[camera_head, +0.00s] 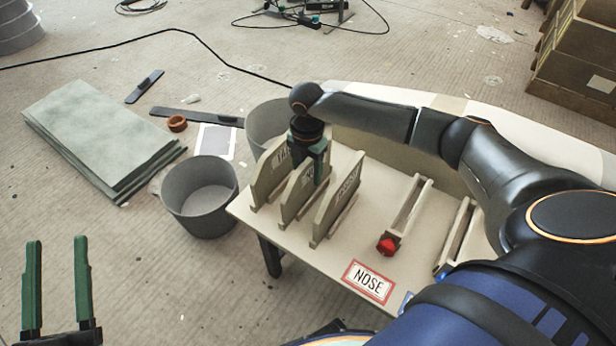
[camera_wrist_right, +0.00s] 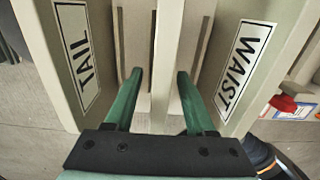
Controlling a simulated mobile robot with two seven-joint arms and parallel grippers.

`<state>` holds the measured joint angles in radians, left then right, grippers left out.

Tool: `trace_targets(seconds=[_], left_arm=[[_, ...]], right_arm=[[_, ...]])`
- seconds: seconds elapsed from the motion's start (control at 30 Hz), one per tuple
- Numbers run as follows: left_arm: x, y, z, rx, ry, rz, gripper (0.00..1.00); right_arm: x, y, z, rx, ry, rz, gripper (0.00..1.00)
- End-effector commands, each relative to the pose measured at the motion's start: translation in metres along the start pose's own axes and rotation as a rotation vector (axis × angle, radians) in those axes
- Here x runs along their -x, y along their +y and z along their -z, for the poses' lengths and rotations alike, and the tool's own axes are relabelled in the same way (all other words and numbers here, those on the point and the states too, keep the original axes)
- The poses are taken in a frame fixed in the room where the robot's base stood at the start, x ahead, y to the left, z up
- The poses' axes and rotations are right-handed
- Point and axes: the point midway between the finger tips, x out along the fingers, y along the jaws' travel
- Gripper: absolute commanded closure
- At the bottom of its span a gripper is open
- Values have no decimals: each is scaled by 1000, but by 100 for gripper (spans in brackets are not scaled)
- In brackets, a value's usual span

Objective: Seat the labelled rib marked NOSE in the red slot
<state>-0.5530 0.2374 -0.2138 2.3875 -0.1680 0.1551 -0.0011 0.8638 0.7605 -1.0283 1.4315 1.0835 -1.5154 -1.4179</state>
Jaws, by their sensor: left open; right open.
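Three beige ribs stand upright in a row on the table. In the right wrist view, one outer rib reads TAIL (camera_wrist_right: 78,48) and the other reads WAIST (camera_wrist_right: 243,62). The middle rib (camera_head: 294,197) stands between them; its label is mostly hidden by my gripper in the head view. My right gripper (camera_head: 313,172) is open, with its green fingers on either side of the middle rib's edge (camera_wrist_right: 168,60). The slot (camera_head: 409,208) with a red knob (camera_head: 388,246) is empty, to the right of the ribs. My left gripper (camera_head: 58,288) is open and empty at lower left.
A NOSE sign (camera_head: 368,281) lies at the table's front edge by the red knob. A second slot (camera_head: 456,236) with a blue knob is further right, partly behind my right arm. Grey buckets (camera_head: 200,200) and stacked sheets (camera_head: 95,135) stand on the floor left of the table.

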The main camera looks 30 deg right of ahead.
Motion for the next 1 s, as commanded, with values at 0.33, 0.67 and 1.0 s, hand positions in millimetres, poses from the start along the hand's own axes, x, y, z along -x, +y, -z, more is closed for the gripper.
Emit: trace_targets(seconds=[0.33, 0.67, 1.0], left_arm=[[0, 0, 6, -7, 23, -1, 50], [0, 0, 6, -7, 22, -1, 50], [0, 0, 5, -6, 21, -1, 50]], right_arm=[[-2, 0, 0, 0, 0, -1, 48], [-2, 0, 0, 0, 0, -1, 86], [-2, 0, 0, 0, 0, 0, 100]])
